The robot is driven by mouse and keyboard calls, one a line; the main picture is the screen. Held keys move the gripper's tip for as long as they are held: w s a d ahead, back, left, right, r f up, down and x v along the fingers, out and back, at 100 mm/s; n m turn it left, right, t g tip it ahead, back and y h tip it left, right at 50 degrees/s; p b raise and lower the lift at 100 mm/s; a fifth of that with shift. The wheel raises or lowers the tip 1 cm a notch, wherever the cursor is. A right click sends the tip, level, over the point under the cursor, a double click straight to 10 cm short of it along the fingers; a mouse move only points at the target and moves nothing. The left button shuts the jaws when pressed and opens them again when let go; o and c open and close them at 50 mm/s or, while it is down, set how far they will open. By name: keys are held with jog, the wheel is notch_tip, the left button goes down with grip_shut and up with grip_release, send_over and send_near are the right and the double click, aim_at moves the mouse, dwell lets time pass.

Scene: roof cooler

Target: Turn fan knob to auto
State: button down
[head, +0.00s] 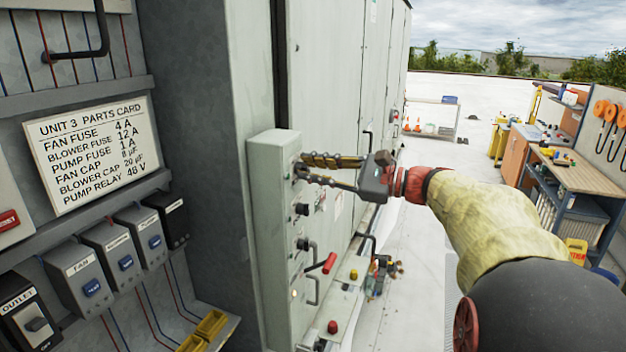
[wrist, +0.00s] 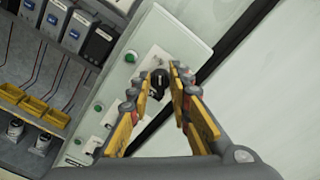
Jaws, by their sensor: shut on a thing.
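My gripper (head: 305,167) reaches in from the right to the upper part of the pale control box on the cabinet. In the wrist view my gripper (wrist: 164,82) has its yellow-padded fingertips on either side of a black knob (wrist: 157,84), shut on it. The fingers hide part of this knob, and its label and pointer cannot be read. In the head view the fingertips cover it. Two more black knobs, a middle one (head: 302,209) and a lower one (head: 302,244), sit below on the same control box (head: 272,200).
A red-gripped handle (head: 328,263) sticks out low on the cabinet. A ledge with a red button (head: 332,327) lies below it. Labelled switch boxes (head: 85,278) and a parts card (head: 95,150) are at left. A workbench (head: 575,178) stands at right, with open roof floor between.

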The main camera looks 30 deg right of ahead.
jog(key=shift+n, duration=0.3)
jog(key=c, duration=1.7)
grip_release()
jog(key=shift+s, duration=0.1)
jog(key=v, duration=1.2)
